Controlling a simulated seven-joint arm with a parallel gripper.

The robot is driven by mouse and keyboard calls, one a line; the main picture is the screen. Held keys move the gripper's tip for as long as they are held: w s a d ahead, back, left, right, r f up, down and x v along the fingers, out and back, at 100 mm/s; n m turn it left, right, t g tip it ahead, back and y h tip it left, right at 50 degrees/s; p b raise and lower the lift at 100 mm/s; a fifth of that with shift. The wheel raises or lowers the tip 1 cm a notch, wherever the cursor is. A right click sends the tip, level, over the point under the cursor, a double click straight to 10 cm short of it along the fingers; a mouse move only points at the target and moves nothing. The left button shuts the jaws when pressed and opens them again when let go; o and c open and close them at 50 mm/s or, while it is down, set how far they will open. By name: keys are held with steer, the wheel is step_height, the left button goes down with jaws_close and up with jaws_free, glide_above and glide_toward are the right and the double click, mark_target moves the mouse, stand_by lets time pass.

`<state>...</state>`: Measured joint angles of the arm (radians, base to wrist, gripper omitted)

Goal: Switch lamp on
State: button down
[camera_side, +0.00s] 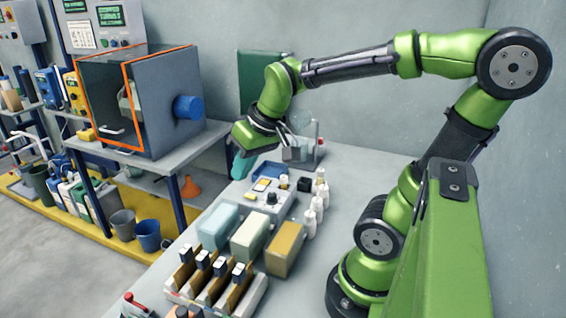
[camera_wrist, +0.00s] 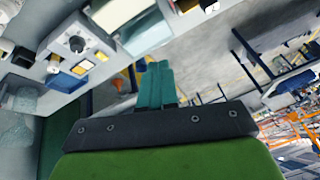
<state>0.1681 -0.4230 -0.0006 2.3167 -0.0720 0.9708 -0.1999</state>
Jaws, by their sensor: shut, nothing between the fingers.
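My gripper (camera_side: 243,166) has teal fingers pointing down. It is held above the far left part of the grey bench, just left of a light-coloured control unit. In the wrist view my gripper (camera_wrist: 160,80) shows its fingers side by side, shut and empty. The control unit (camera_side: 285,208) has a dark knob (camera_side: 271,198) and a yellow panel (camera_side: 262,185). The knob also shows in the wrist view (camera_wrist: 77,44). A clear round glass thing (camera_side: 301,121) stands behind my wrist; I cannot tell whether it is the lamp. No switch or glow is clear.
A blue tray (camera_side: 270,170) lies behind the control unit. White bottles (camera_side: 309,222) stand at its right. Blocks, including a yellow one (camera_side: 285,248), and a slotted rack (camera_side: 212,282) fill the bench front. An orange-edged cabinet (camera_side: 168,105) stands at the left, across a floor gap.

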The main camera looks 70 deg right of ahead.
steer(key=w+d+f+n+g, duration=0.25)
steer(key=w+d+n, duration=0.25)
steer(key=d+n, duration=0.25)
steer(key=n+g, duration=0.2)
steer(key=n, duration=0.7)
glide_above(247, 195)
steer(key=shift+d+r+n+g+h, duration=0.1)
steer(key=shift+r+n+g+h, duration=0.1)
steer(key=shift+n, duration=1.15)
steer(key=shift+r+n+g+h, duration=0.1)
steer(key=shift+n+g+h, duration=0.1)
steer(key=shift+n, duration=1.1)
steer(key=shift+f, duration=0.1)
step_height(247, 195, down, 14)
steer(key=shift+r, duration=0.1)
